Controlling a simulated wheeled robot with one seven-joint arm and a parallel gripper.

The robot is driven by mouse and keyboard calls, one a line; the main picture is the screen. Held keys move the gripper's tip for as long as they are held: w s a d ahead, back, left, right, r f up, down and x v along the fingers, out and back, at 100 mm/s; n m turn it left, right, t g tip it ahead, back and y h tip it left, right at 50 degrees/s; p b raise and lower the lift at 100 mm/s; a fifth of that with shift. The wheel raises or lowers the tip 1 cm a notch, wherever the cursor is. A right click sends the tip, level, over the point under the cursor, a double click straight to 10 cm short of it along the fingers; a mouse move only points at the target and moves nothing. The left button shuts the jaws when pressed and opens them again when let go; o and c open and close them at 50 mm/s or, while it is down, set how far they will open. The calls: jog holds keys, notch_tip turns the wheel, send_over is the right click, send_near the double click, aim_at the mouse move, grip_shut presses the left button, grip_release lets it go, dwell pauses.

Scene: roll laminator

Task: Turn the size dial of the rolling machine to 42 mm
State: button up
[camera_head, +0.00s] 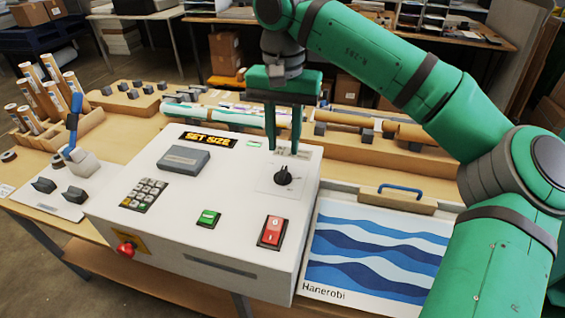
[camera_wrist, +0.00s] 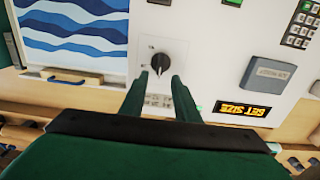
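The black size dial (camera_head: 283,175) sits on a light square plate on the white sloped top of the rolling machine (camera_head: 230,200). It also shows in the wrist view (camera_wrist: 160,63), with a pale pointer line. My green gripper (camera_head: 283,150) is above and just behind the dial, fingers pointing down. In the wrist view the two fingers (camera_wrist: 161,80) are apart with nothing between them, and the dial lies just beyond their tips. The display (camera_head: 208,140) reads "SET SIZE". I cannot read the marks around the dial.
The machine's top also carries a keypad (camera_head: 144,194), a grey box (camera_head: 184,158), a green button (camera_head: 208,218) and a red switch (camera_head: 272,231). A blue wave print (camera_head: 375,250) lies to the right. Rolls on a wooden rack (camera_head: 350,148) stand behind.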

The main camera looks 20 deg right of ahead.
aim_at(283, 169)
notch_tip(283, 169, down, 7)
jog(key=shift+r, duration=0.1)
jog(key=shift+c, duration=0.2)
grip_shut()
